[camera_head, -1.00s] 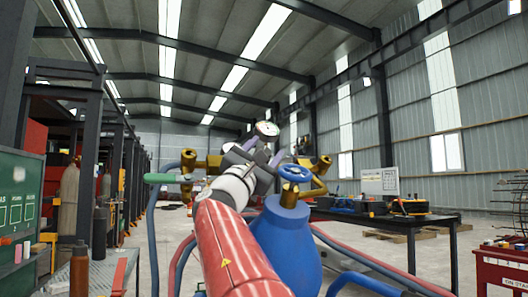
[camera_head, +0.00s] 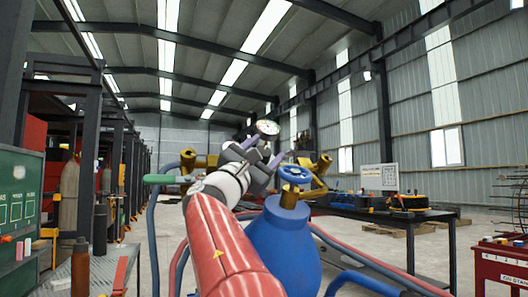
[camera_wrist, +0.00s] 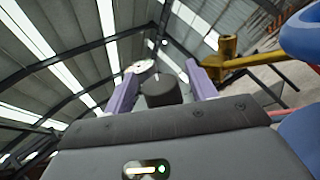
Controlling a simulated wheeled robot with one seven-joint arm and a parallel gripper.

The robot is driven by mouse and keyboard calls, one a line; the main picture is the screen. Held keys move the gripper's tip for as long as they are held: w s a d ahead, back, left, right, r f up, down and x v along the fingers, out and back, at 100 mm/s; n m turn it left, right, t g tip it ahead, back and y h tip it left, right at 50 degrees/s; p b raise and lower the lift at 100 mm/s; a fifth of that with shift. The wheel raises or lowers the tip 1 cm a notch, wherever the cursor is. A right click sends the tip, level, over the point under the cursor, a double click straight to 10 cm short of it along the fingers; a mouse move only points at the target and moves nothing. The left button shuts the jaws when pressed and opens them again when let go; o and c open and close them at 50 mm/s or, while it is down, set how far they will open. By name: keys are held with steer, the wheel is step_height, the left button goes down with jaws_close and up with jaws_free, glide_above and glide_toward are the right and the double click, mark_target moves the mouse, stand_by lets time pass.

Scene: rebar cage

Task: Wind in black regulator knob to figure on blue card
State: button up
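The black regulator knob (camera_wrist: 160,91) shows in the wrist view between the two purple fingers of my gripper (camera_wrist: 163,74). A narrow gap shows on each side of the knob, so the fingers look apart and not closed on it. In the head view my gripper (camera_head: 265,149) is up at the brass regulator (camera_head: 318,172), with its fingers spread; I cannot make out the knob there. A round white gauge (camera_head: 267,127) stands just beyond the fingers, and its edge shows in the wrist view (camera_wrist: 140,66). I cannot make out a blue card.
A blue cylinder (camera_head: 284,240) with a blue handwheel (camera_head: 295,174) stands close right of my arm. Hoses (camera_head: 375,268) run beside it. A dark table (camera_head: 405,219) with a white board (camera_head: 380,177) is behind right. A red cart (camera_head: 500,265) is at right, a green panel (camera_head: 18,205) at left.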

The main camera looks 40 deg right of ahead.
steer(key=s+a+f+b, duration=0.1)
steer(key=s+a, duration=0.3)
steer(key=a, duration=1)
steer(key=shift+s+f+b, duration=0.15)
steer(key=shift+f+b, duration=0.2)
steer(key=shift+b, duration=0.35)
